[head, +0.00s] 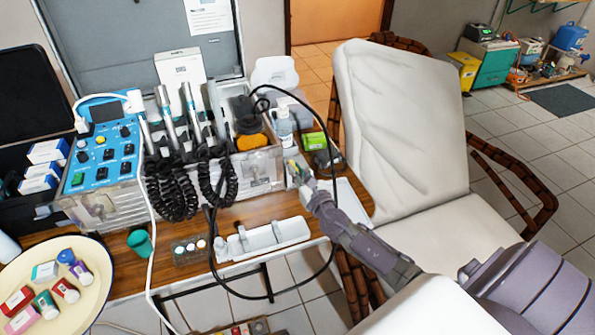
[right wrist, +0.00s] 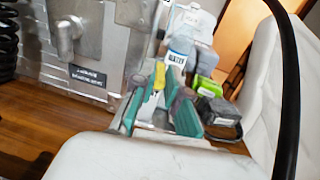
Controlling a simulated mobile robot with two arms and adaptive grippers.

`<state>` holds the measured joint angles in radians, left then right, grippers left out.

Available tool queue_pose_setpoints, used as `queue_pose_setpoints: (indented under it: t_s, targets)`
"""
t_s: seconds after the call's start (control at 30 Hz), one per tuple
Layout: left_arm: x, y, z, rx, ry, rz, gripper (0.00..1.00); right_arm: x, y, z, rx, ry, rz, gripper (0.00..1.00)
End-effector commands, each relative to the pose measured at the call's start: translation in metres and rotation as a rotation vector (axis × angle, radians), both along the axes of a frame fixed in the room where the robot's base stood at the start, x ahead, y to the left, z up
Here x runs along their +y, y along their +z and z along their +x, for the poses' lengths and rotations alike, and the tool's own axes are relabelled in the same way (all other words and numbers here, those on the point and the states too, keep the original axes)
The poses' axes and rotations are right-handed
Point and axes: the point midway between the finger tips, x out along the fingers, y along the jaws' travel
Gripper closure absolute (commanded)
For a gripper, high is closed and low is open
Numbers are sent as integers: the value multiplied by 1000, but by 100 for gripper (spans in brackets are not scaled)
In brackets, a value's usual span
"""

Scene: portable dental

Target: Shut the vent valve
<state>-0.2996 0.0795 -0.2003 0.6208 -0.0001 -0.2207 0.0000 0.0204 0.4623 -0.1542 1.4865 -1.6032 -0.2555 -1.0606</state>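My right gripper (head: 300,175) reaches in from the right, beside the right end of the metal-fronted dental unit (head: 251,172). In the right wrist view its two teal fingers (right wrist: 159,98) stand apart. A small yellow piece (right wrist: 159,76) shows between or just beyond them; I cannot tell whether they touch it. A grey metal lever or knob (right wrist: 67,36) sits on the unit's front panel, above a dark label (right wrist: 88,75), left of the fingers. I cannot tell for sure which part is the vent valve. My left gripper is not in view.
A bottle (right wrist: 180,50), a green box (right wrist: 207,88) and a dark block (right wrist: 217,112) stand close to the gripper. A black hose (head: 334,190) loops beside my arm. The white chair (head: 402,120) stands right. A white tray (head: 264,240) lies in front.

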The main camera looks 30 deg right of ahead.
Motion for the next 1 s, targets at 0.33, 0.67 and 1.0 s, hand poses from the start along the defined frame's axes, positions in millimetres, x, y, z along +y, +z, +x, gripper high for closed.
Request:
queue_pose_setpoints:
  t_s: [0.33,0.67,1.0]
  targets:
    - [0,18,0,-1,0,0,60,4,5,2,-3,-75,6,100]
    - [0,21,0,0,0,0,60,7,0,1,-1,-128,1,100]
    - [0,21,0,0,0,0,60,7,0,1,-1,-127,0,61]
